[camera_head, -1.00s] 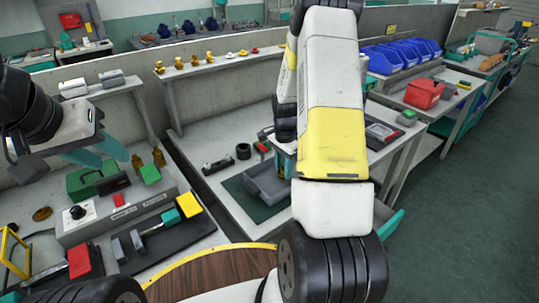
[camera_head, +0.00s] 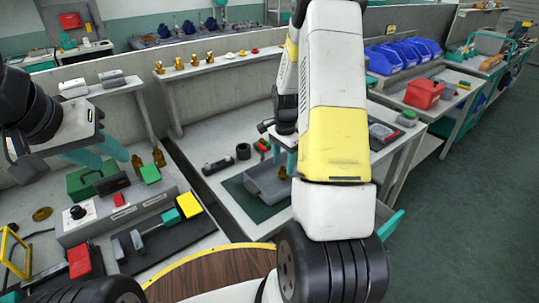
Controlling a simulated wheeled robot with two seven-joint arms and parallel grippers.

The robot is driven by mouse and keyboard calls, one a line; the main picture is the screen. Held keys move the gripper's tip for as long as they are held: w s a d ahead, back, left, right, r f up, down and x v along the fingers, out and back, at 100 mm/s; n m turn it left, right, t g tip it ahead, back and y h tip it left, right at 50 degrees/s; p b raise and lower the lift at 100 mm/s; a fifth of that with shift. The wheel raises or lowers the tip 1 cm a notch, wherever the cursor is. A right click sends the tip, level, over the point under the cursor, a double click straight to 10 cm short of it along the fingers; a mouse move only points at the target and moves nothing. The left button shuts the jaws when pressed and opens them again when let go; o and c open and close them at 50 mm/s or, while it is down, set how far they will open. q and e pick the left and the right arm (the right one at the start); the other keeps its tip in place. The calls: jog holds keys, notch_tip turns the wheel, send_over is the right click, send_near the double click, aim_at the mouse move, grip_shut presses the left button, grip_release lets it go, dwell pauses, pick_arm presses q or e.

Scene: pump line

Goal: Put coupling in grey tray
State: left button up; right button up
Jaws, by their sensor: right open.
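The grey tray (camera_head: 262,190) lies on a dark green mat on the middle bench. A small brownish piece (camera_head: 283,173) shows at its right end; I cannot tell what it is. A short black ring-shaped part (camera_head: 243,151), which may be the coupling, stands on the bench behind the tray, apart from it. My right gripper (camera_head: 286,160) is open over the tray's far right side, with its teal fingers partly hidden by my own arm. My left gripper (camera_head: 114,158) hangs over the left bench, away from the tray; its teal fingers overlap, so its opening is unclear.
A dark fixture (camera_head: 218,165) lies left of the ring, and a small red-and-green item (camera_head: 263,146) lies right of it. Brass parts (camera_head: 195,60) line the back shelf. A green box (camera_head: 88,180) sits below my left gripper. Blue bins (camera_head: 405,55) and a red bin (camera_head: 424,93) stand right.

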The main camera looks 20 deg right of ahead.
notch_tip(320, 180, up, 9)
notch_tip(320, 180, up, 10)
jog(key=f+n+t, duration=0.1)
jog(key=n+t, duration=0.1)
jog(key=n, duration=0.2)
send_over(283, 168)
jog(key=s+a, duration=0.4)
jog(key=s+a+r+n+t, duration=0.1)
jog(key=s+a+r+n, duration=0.2)
jog(key=s, duration=0.3)
jog(key=s+a+r+n+t+y, duration=0.1)
jog(key=s+a+r+n, duration=0.2)
jog(key=s, duration=0.3)
jog(key=s+a+r+n+t+y, duration=0.1)
jog(key=s+a+r+n+t, duration=0.1)
jog(key=s+a+r+n, duration=0.1)
jog(key=s+r+n, duration=0.1)
jog(key=s+r, duration=0.1)
jog(key=s, duration=0.1)
jog(key=shift+a+n, duration=0.15)
jog(key=shift+n, duration=0.25)
jog(key=shift+s, duration=0.1)
jog(key=shift+c, duration=0.3)
